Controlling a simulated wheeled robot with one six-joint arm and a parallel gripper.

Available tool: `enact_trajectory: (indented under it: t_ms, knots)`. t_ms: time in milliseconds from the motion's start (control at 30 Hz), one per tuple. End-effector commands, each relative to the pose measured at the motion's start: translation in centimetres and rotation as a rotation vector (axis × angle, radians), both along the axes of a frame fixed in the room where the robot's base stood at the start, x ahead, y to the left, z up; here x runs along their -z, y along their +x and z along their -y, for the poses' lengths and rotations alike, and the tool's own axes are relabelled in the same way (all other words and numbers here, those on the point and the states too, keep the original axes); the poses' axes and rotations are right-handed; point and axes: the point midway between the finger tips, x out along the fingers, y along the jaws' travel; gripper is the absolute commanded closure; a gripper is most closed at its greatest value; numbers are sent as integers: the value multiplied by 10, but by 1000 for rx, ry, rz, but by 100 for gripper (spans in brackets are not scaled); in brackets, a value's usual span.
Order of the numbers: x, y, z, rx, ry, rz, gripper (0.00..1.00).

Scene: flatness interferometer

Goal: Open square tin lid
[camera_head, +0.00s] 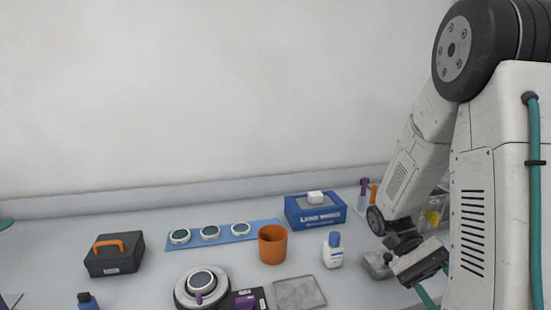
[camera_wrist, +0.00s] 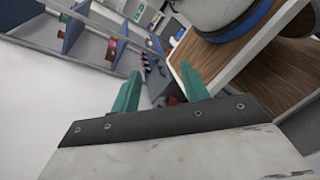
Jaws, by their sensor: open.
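A small grey metal box (camera_head: 376,265), which looks like the square tin, sits on the bench at the right, partly hidden by my arm. A small knob-like part shows at its top; I cannot tell whether its lid is a separate piece. My gripper shows in the wrist view (camera_wrist: 160,74) with its two teal fingers apart and nothing between them. In the head view, my wrist is just right of the grey box and a teal finger shows low beside it. The tin does not show in the wrist view.
On the bench (camera_head: 130,220) are a black case (camera_head: 114,255), an orange cup (camera_head: 272,245), a white bottle (camera_head: 332,252), a blue wipes box (camera_head: 315,211), a grey square plate (camera_head: 299,294) and a round instrument (camera_head: 186,291). The wrist view shows a wooden cabinet (camera_wrist: 235,65) close by.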

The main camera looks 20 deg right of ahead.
Motion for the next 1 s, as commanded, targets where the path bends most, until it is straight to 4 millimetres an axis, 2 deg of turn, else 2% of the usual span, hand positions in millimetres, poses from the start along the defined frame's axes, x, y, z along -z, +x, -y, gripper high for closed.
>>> enact_trajectory:
  t_ms: [200,467,767,1000]
  knots:
    - [16,2,-15,-26,129,120,55]
    - [13,6,-33,-79,211,303,55]
    - [-5,16,-62,-216,291,602,55]
    - [-37,25,-102,-434,357,952,55]
